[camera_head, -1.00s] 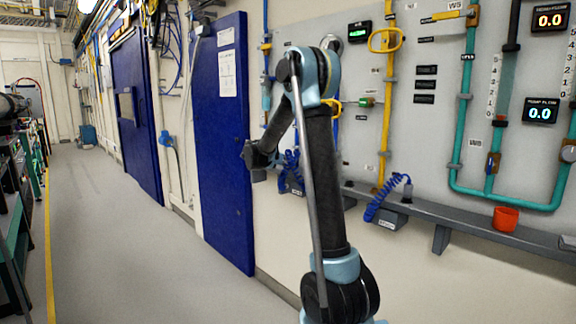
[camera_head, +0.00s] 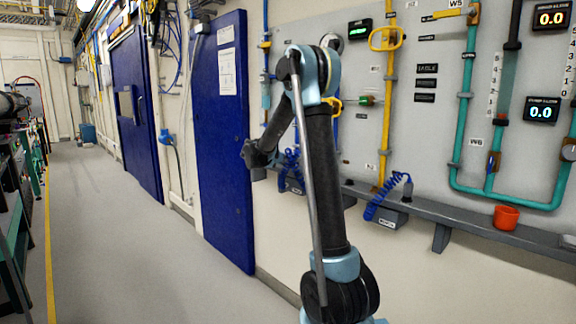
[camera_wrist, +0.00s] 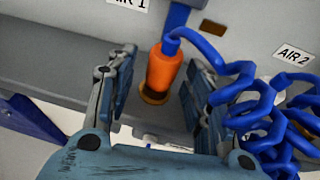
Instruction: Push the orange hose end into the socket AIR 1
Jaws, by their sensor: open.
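The orange hose end (camera_wrist: 165,72) stands in the middle of the wrist view, with the blue coiled hose (camera_wrist: 235,75) leaving its top and looping to the right. Its lower end meets a brass-coloured ring (camera_wrist: 153,97) on the grey ledge, near the AIR 1 label (camera_wrist: 127,3). I cannot tell how deep it sits in the ring. My gripper (camera_wrist: 161,80) is open, with one finger on each side of the orange end. A gap shows on the left; the right finger is close to it. In the head view my arm hides this spot.
The AIR 2 label (camera_wrist: 294,56) is on the wall to the right, with blue coils below it close to the right finger. The head view shows another blue coiled hose (camera_head: 385,195) and an orange-red cup (camera_head: 506,217) on the ledge (camera_head: 465,223).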

